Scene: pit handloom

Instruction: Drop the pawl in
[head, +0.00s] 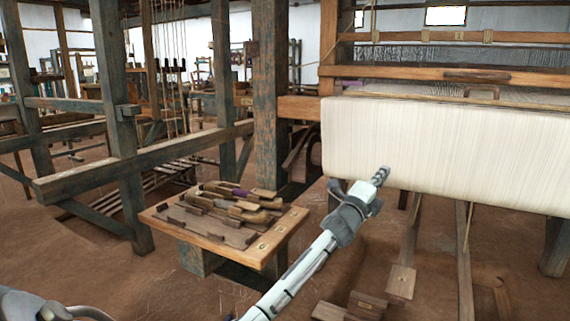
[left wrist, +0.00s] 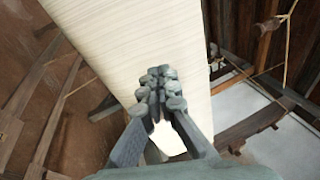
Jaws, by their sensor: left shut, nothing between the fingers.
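My left gripper (head: 381,176) is in front of the lower face of the wide cream cloth roll (head: 440,150) on the loom. Its fingers are shut and empty. In the left wrist view the fingertips (left wrist: 160,78) meet over the pale cloth roll (left wrist: 110,35); I cannot tell whether they touch it. I cannot make out the pawl or a ratchet wheel for certain in either view. The roll's left end (head: 324,140) shows beside the loom's upright post. My right gripper is not in view.
A low wooden table (head: 262,255) with several wooden tools stands left of my arm. A thick dark post (head: 270,90) rises behind it. Wooden treadles and blocks (head: 400,283) lie below the roll.

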